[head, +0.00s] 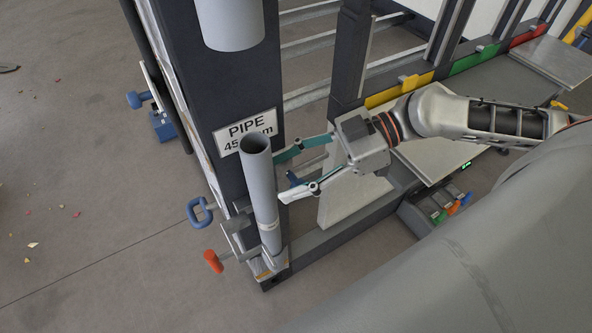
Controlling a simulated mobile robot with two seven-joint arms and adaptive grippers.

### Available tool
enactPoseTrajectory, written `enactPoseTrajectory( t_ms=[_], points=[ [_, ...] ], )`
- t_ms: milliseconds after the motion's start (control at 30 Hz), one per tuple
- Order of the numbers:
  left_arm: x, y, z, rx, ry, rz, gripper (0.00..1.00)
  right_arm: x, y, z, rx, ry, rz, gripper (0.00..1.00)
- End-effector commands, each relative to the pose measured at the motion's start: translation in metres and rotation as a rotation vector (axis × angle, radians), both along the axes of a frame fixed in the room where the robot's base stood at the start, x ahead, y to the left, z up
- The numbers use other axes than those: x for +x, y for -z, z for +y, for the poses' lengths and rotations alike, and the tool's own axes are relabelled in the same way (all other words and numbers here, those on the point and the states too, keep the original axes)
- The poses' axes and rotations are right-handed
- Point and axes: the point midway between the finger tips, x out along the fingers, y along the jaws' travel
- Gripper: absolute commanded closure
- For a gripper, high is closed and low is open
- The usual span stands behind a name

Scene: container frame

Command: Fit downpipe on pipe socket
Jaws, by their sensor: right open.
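A grey pipe (262,195) with an open top stands nearly upright in front of the dark post, low on the frame's corner. Its lower end meets a small bracket (268,266) at the foot of the post; whether it sits in a socket there I cannot tell. A wider light grey pipe (229,22) hangs above it, with a clear gap between the two. My right gripper (280,177) is open. Its two fingers point left at the lower pipe's right side, close to it; contact is unclear. My left gripper is out of view.
The dark post (228,85) carries a "PIPE" sign (247,130). A blue handle (201,212) and an orange-ended handle (214,261) stick out left of the pipe. Frame bars and coloured panels lie behind my right arm. The floor at left is mostly clear.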

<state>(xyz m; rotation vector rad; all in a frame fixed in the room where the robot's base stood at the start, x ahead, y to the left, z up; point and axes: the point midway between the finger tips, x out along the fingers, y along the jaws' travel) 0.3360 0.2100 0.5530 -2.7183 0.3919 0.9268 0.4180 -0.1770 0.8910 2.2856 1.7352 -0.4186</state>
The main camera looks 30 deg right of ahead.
Motion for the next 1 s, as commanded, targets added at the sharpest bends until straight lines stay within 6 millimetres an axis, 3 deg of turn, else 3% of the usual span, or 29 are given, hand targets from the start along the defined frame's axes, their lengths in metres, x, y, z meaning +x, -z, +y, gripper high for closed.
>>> enactPoseTrajectory(
  t_ms=[33, 200, 800, 1000],
  points=[
    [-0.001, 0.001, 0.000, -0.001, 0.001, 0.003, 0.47, -0.003, 0.008, -0.006, -0.013, 0.001, 0.016, 0.48],
    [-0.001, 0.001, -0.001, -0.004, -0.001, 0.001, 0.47, -0.006, 0.005, -0.012, -0.012, -0.004, 0.018, 0.48],
    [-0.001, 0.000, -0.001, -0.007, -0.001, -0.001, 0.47, -0.009, 0.005, -0.012, -0.008, -0.008, 0.022, 0.48],
    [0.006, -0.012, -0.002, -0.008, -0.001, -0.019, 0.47, -0.009, -0.009, -0.012, -0.006, -0.009, 0.004, 0.48]
  ],
)
